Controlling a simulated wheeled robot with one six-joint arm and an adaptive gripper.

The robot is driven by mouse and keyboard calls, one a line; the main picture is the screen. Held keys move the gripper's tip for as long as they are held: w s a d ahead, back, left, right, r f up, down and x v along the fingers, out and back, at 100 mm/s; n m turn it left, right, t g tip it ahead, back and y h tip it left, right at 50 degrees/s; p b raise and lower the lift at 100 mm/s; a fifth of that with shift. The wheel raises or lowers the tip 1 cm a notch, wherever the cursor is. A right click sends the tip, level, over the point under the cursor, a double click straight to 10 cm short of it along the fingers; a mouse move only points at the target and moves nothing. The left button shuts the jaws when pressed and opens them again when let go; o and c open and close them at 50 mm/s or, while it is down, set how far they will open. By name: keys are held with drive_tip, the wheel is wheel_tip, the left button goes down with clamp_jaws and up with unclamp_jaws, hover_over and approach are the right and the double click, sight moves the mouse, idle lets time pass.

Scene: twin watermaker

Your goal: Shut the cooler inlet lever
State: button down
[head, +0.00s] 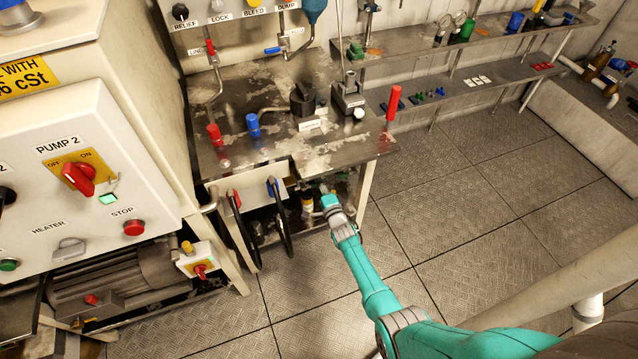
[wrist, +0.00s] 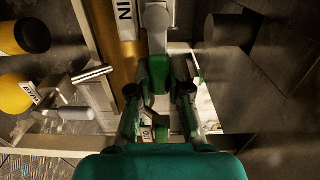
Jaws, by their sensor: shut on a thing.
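In the wrist view, a lever with a green grip (wrist: 159,73) hangs from a pale grey rounded hub, beside a label (wrist: 125,12) of which only "IN" can be read. My gripper (wrist: 160,92) is shut on the green grip, with a finger on either side of it. In the head view my gripper (head: 326,190) reaches in below the front edge of the steel bench. The lever itself is too small and shaded to make out there, so its exact angle is unclear.
The steel bench (head: 225,160) stands above my gripper. Black hoses with red (head: 236,200) and blue (head: 272,187) ends hang to its left. In the wrist view, yellow-and-black cylinders (wrist: 30,37) and a metal rod (wrist: 92,74) lie at the left. The floor to the right is clear.

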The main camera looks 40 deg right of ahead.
drive_tip(key=c, duration=1.1)
unclamp_jaws()
drive_tip(key=v, duration=1.2)
drive_tip(key=s+a+r+n+y, duration=0.1)
drive_tip(key=s+a+r+n, duration=0.15)
drive_tip(key=s+a, duration=0.4)
drive_tip(key=s+a+r+n+g+y, duration=0.15)
drive_tip(key=s+a+n, duration=0.25)
drive_tip(key=s, duration=0.5)
drive_tip(key=s+a+r+n+t, duration=0.1)
drive_tip(key=s+a+r+n, duration=0.1)
drive_tip(key=s+a+n, duration=0.45)
drive_tip(key=s+a+r+n, duration=0.1)
drive_tip(key=s+r+n, duration=0.1)
drive_tip(key=s+r, duration=0.4)
drive_tip(key=s+a+r+n+g+y, duration=0.1)
drive_tip(key=s+r+n, duration=0.2)
drive_tip(key=s+r, duration=0.2)
drive_tip(key=s+a+r+n+g+y, duration=0.1)
drive_tip(key=s+r+n, duration=0.2)
drive_tip(key=s+r, duration=0.3)
drive_tip(key=shift+s+a+r+y, duration=0.1)
drive_tip(key=shift+s+r+y, duration=0.1)
drive_tip(key=shift+r, duration=0.7)
drive_tip(key=shift+s+a+r+y, duration=0.1)
drive_tip(key=shift+s+r, duration=0.1)
drive_tip(key=shift+r, duration=0.7)
